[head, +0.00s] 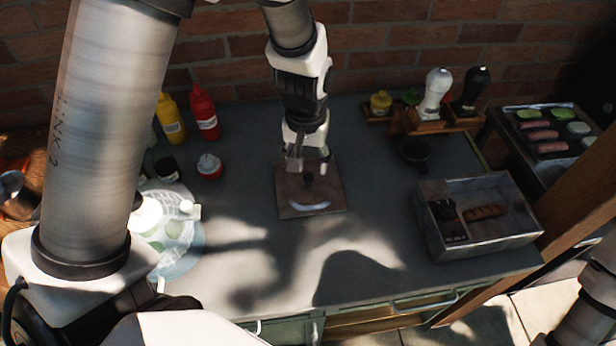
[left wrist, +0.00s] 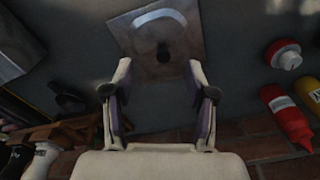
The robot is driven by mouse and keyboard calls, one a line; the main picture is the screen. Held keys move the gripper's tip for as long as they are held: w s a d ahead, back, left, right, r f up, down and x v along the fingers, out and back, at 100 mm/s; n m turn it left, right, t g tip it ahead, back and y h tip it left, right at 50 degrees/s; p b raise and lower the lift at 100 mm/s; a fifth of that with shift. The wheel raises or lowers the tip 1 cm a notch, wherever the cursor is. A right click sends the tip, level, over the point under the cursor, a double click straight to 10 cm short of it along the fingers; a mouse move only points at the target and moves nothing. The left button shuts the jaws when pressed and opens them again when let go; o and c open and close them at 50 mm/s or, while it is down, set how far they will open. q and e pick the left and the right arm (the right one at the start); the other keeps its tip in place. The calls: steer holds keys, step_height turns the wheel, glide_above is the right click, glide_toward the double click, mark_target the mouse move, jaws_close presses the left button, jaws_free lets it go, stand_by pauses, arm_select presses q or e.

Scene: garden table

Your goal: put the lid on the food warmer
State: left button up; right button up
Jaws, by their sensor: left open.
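The lid (head: 290,206) is a flat square metal plate with a small dark knob, lying on the table in the middle of the head view. It also shows in the left wrist view (left wrist: 133,38). My left gripper (head: 308,167) points down just above the lid near the knob. In the left wrist view its two fingers (left wrist: 158,75) are apart with nothing between them, and the knob shows just beyond the tips. My right gripper is out of view.
A ketchup bottle (head: 204,112), a mustard bottle (head: 171,118) and a red-white jar (head: 210,167) stand left. A glass plate (head: 185,259) lies front left. A dark cup (head: 414,152) and shakers (head: 437,92) stand behind the warmer. The table between lid and warmer is clear.

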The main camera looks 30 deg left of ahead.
arm_select(q)
steer(key=b, duration=0.7)
glide_above(308, 177)
steer(key=shift+g, duration=0.3)
step_height(308, 177, down, 5)
steer(key=shift+d+r, duration=0.1)
steer(key=shift+w+f, duration=0.1)
steer(key=shift+f, duration=0.45)
step_height(308, 177, down, 6)
steer(key=shift+f+p, duration=0.1)
steer(key=shift+p, duration=0.75)
steer(key=shift+w+f, duration=0.1)
steer(key=shift+f, duration=0.1)
steer(key=shift+c, duration=0.3)
steer(key=shift+r, duration=0.1)
jaws_close()
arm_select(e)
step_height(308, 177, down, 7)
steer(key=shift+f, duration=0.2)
